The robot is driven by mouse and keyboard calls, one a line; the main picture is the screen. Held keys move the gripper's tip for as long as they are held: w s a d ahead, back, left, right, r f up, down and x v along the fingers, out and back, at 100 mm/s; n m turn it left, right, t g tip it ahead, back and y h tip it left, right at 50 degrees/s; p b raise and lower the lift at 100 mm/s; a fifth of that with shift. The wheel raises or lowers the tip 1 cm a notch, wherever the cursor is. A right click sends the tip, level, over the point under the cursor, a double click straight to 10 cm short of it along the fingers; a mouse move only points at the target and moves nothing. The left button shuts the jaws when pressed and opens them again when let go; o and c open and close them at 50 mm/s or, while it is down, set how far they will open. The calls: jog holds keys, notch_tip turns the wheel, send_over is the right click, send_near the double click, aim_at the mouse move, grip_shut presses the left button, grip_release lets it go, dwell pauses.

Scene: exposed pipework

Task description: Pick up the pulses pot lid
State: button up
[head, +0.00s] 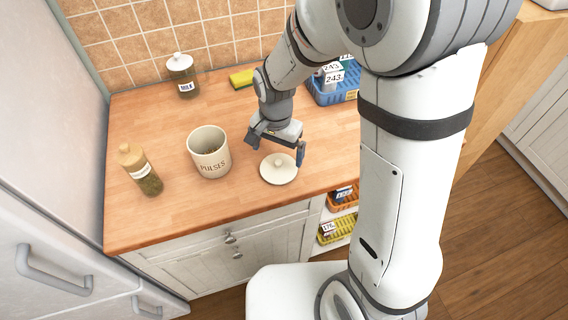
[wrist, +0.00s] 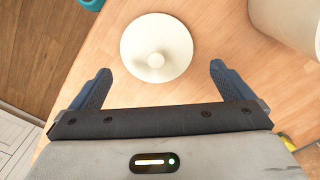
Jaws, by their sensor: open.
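The pulses pot lid (head: 279,169) is a round cream disc with a small knob, lying flat on the wooden worktop near its front edge. In the wrist view the lid (wrist: 157,47) lies beyond and between my fingertips, knob up. The cream pulses pot (head: 209,152), labelled PULSES, stands open to the left of the lid in the head view. Part of it shows at the upper right of the wrist view (wrist: 287,22). My gripper (head: 275,146) is open and empty, close to the lid. In the wrist view its blue fingers (wrist: 160,80) are spread apart.
A corked jar (head: 140,170) stands at the left. A dark jar with a white lid (head: 183,76) and a yellow sponge (head: 241,78) are at the back. A blue basket (head: 333,86) stands behind my gripper. Orange and yellow trays sit on shelves below the worktop.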

aim_at(279, 159)
notch_tip(279, 159, down, 5)
jog(key=shift+d+p, duration=0.15)
jog(key=shift+p, duration=0.35)
jog(key=c, duration=0.7)
